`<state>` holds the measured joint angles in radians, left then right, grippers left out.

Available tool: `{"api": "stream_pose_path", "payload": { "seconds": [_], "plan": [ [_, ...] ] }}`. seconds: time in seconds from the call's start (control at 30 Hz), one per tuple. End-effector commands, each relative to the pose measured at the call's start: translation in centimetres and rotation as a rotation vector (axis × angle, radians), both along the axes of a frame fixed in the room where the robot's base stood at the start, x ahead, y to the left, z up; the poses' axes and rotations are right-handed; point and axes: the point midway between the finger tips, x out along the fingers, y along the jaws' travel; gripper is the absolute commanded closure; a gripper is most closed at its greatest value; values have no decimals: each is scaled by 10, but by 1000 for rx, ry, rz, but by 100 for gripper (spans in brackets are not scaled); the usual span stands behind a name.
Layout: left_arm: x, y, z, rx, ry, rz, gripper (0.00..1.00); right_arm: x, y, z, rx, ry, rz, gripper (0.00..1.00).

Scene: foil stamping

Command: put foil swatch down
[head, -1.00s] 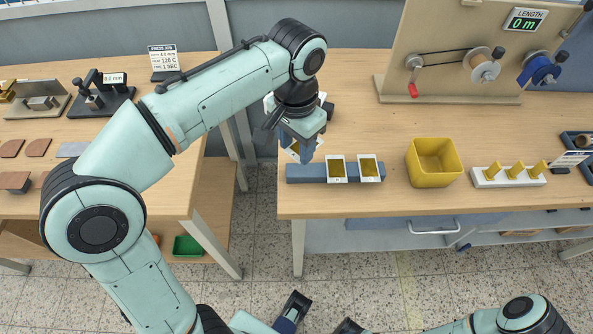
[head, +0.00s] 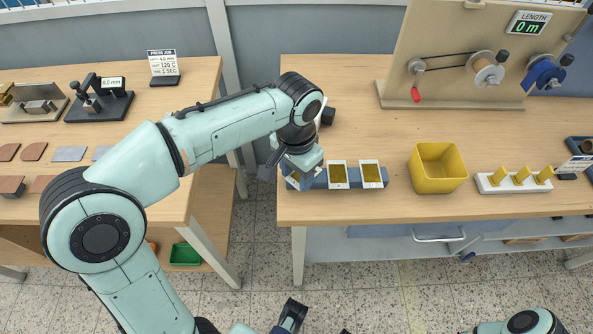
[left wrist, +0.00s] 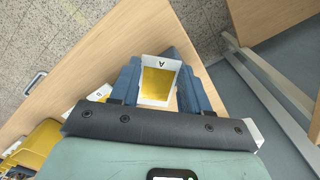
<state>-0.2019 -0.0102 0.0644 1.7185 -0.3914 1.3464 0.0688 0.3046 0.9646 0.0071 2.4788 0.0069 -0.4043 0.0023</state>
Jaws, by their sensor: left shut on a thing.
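My left gripper (head: 297,177) is shut on a white-framed gold foil swatch (head: 293,181) at the left end of the blue rack (head: 354,179). In the left wrist view the held swatch (left wrist: 158,80), marked A, sits between the two blue fingers. Its far edge is by the rack; I cannot tell whether it touches it. Two similar swatches, a middle one (head: 338,174) and a right one (head: 371,173), stand on the rack.
A yellow bin (head: 437,168) and a white block with yellow pegs (head: 515,180) stand to the right of the rack. A foil winder (head: 465,50) stands behind. A gap separates this table from the left bench (head: 150,130).

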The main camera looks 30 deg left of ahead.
Motion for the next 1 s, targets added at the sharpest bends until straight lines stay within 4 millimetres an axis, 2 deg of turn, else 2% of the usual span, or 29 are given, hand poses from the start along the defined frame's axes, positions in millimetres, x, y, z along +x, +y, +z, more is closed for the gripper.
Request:
{"api": "stream_pose_path", "payload": {
  "seconds": [0.4, 0.43, 0.5, 1.0],
  "plan": [
    [-1, 0, -15, 0, 12, 1, 86, 2, 0, -4, -1, -7, -2, 34],
    [-1, 0, -15, 0, 12, 2, 44, 2, 0, -4, -1, -7, -2, 34],
    [-1, 1, -15, 0, 13, 4, 28, 2, 0, -5, -1, -7, -1, 34],
    [0, 3, -15, 7, 11, 4, 28, 1, 0, -4, -1, -6, -2, 34]
  ]
}}
